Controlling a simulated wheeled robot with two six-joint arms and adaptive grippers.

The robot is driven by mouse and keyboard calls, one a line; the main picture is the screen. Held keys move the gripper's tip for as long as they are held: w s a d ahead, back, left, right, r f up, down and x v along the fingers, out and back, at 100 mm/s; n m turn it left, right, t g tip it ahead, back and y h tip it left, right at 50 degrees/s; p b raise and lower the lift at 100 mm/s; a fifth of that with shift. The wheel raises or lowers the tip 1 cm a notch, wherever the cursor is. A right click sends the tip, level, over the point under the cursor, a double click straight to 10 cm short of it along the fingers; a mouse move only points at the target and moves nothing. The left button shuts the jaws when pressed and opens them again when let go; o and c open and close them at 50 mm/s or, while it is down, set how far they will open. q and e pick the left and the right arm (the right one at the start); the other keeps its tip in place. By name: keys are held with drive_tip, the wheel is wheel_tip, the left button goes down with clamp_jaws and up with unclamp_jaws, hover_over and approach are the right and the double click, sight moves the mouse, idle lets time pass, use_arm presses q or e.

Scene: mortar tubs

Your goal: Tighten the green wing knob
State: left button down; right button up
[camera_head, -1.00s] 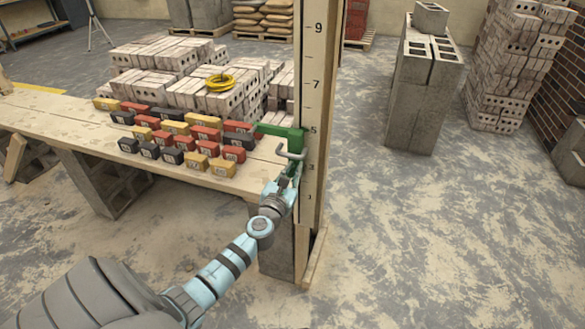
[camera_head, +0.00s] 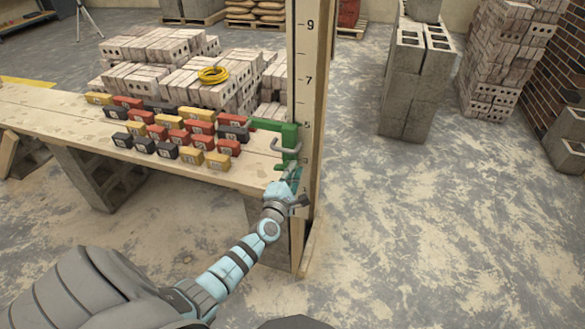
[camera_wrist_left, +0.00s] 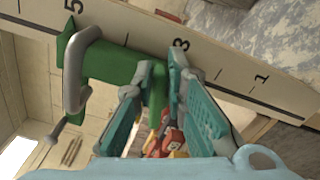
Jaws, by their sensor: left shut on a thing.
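A green clamp (camera_head: 280,128) grips the tall timber post with the number scale (camera_head: 303,60), near the mark 5. It also shows in the left wrist view (camera_wrist_left: 105,64) with a bent grey metal rod (camera_wrist_left: 74,75) on it. My left gripper (camera_head: 290,180) is just below the clamp, beside the post. In the left wrist view its two teal fingers (camera_wrist_left: 160,75) are on either side of a green part, the wing knob (camera_wrist_left: 158,92), and are shut on it. The fingers hide much of the knob's shape. My right gripper is not in view.
Several small red, yellow and black blocks (camera_head: 178,122) lie in rows on the plank bench (camera_head: 60,120), left of the post. A yellow coil (camera_head: 213,75) rests on stacked bricks behind. Concrete blocks (camera_head: 412,85) stand at the right. The floor right of the post is open.

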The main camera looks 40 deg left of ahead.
use_arm(q)
drive_tip(key=shift+w+f+m, duration=0.1)
drive_tip(key=shift+f+m, duration=0.1)
drive_tip(key=shift+m, duration=1.9)
drive_tip(key=c, duration=1.6)
unclamp_jaws()
drive_tip(key=shift+a, duration=0.1)
drive_tip(key=shift+c, duration=0.2)
drive_tip(key=shift+o, duration=0.8)
drive_tip(key=shift+a, duration=0.1)
drive_tip(key=v, duration=1.2)
drive_tip(key=shift+f, duration=0.2)
